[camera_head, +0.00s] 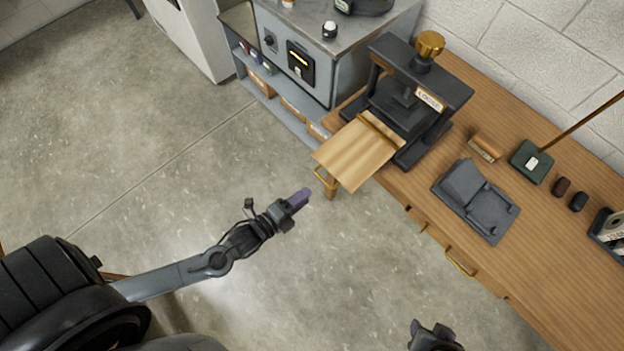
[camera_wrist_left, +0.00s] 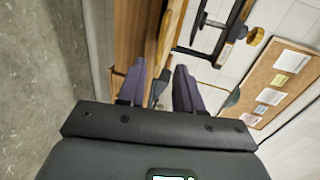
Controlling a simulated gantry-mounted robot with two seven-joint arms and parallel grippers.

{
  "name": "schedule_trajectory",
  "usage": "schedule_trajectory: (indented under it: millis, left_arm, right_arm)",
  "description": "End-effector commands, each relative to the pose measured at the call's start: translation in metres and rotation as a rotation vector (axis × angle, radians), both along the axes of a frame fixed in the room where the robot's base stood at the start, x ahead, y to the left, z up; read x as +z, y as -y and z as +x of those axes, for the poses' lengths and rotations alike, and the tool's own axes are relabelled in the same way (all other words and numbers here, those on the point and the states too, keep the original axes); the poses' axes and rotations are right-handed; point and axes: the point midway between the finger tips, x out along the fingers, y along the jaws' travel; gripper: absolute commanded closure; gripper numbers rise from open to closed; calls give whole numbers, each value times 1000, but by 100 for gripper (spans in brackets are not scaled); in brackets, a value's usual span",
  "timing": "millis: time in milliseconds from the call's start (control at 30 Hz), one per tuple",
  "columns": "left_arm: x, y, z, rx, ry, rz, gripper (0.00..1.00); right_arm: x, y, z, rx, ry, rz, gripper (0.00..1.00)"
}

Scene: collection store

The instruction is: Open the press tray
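The press (camera_head: 415,95) is a dark metal frame with a brass knob on top and a small label, standing on the wooden bench. Its press tray (camera_head: 355,157) is a pale wooden board that sticks out past the bench edge, with a brass handle (camera_head: 324,178) at its outer end. My left gripper (camera_head: 300,197) is below and just left of that handle in the head view, apart from it. In the left wrist view its two purple fingers (camera_wrist_left: 160,88) stand apart with nothing held between them. My right gripper (camera_head: 432,338) is only partly visible at the bottom edge.
A grey cabinet (camera_head: 335,60) with a control panel stands beside the press. On the bench (camera_head: 545,235) are a dark hinged case (camera_head: 475,200), a brush-like block (camera_head: 484,148) and a green lamp base (camera_head: 531,161). Open concrete floor (camera_head: 240,270) surrounds my left arm.

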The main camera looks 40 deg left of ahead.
Motion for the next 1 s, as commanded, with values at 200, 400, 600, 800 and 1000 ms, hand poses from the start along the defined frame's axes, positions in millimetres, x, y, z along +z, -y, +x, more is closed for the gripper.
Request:
schedule_trajectory:
  millis: [200,400,600,800,1000]
  left_arm:
    - [5,-5,-23,0,-1,1,65]
    - [6,-7,-28,1,0,1,65]
    - [6,-7,-28,1,1,1,65]
    - [7,-6,-27,2,2,-2,65]
    - [31,-2,-12,60,47,-66,65]
  right_arm:
    - [4,-1,0,-4,0,5,57]
    - [4,-1,0,-4,0,7,57]
    - [4,-1,0,-4,0,6,57]
    - [4,-1,0,-2,1,3,57]
    - [4,1,0,0,0,-2,57]
